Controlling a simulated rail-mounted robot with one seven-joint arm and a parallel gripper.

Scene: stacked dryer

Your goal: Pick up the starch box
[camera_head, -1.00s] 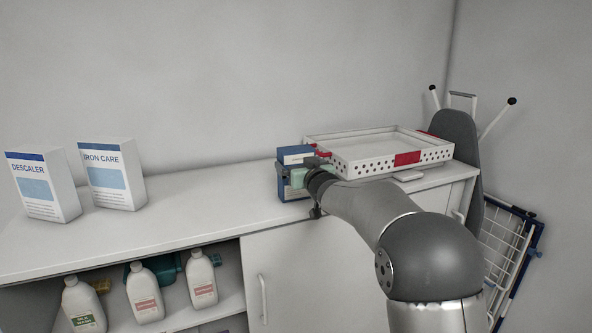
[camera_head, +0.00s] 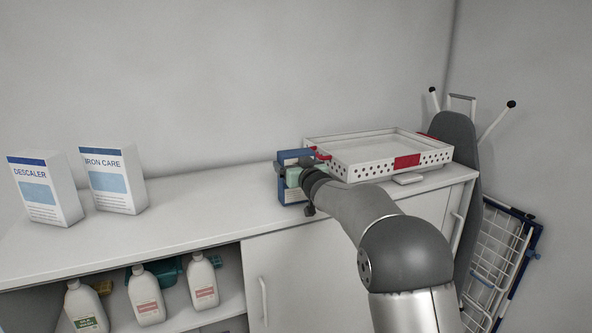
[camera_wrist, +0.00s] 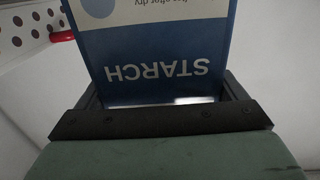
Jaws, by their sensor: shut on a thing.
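The starch box (camera_wrist: 160,50) is blue with a pale label and shows upside down in the wrist view, with the word STARCH near my gripper. My gripper (camera_wrist: 160,100) is shut on the box, one finger at each side of it. In the head view the blue box (camera_head: 284,186) is at the counter's front part, left of the perforated tray, partly hidden by my gripper (camera_head: 294,176). I cannot tell whether the box touches the counter.
A white perforated tray (camera_head: 345,169) with red handles stands close to the right of the box. A descaler box (camera_head: 45,190) and an iron care box (camera_head: 114,180) stand at the left. The counter (camera_head: 190,210) between is clear. White bottles (camera_head: 147,296) stand below.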

